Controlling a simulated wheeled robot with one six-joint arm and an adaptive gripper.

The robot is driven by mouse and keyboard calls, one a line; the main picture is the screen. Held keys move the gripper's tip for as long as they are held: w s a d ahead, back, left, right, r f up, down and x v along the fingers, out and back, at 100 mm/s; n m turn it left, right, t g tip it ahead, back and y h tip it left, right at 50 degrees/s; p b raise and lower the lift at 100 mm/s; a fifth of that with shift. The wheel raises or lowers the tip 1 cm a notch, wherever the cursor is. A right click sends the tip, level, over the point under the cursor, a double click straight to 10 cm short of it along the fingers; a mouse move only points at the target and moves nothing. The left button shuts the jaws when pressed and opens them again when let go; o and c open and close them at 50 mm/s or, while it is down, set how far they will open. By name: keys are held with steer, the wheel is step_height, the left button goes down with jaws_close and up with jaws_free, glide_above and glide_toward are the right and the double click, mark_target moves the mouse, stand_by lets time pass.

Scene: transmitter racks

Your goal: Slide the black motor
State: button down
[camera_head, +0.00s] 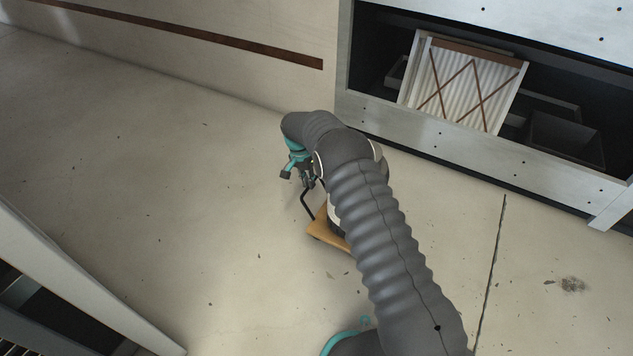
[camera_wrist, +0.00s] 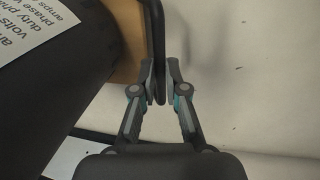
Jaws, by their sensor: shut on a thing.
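The black motor (camera_wrist: 65,90) fills the left of the wrist view, a dark rounded body with a white printed label (camera_wrist: 30,25). It sits on a tan wooden board (camera_head: 322,234), which also shows in the wrist view (camera_wrist: 126,40). A thin black handle (camera_wrist: 155,30) rises beside the board. My gripper (camera_wrist: 160,84) is shut on this handle, with one finger on each side of the bar. In the head view my gripper (camera_head: 300,175) is partly hidden by my arm, and most of the motor is hidden behind it.
A grey metal rack (camera_head: 450,145) stands at the upper right, with a pleated filter (camera_head: 462,85) and dark bins (camera_head: 565,138) inside. A pale wall (camera_head: 250,70) runs behind. Another rack edge (camera_head: 80,285) is at the lower left. The floor (camera_head: 160,170) left of the board is clear.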

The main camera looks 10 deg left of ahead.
steer(key=shift+f, duration=0.1)
steer(key=c, duration=1.2)
jaws_free()
steer(key=shift+d, duration=0.15)
step_height(320, 180, up, 12)
steer(key=a, duration=0.2)
steer(key=shift+w+a, duration=0.15)
steer(key=shift+w, duration=0.2)
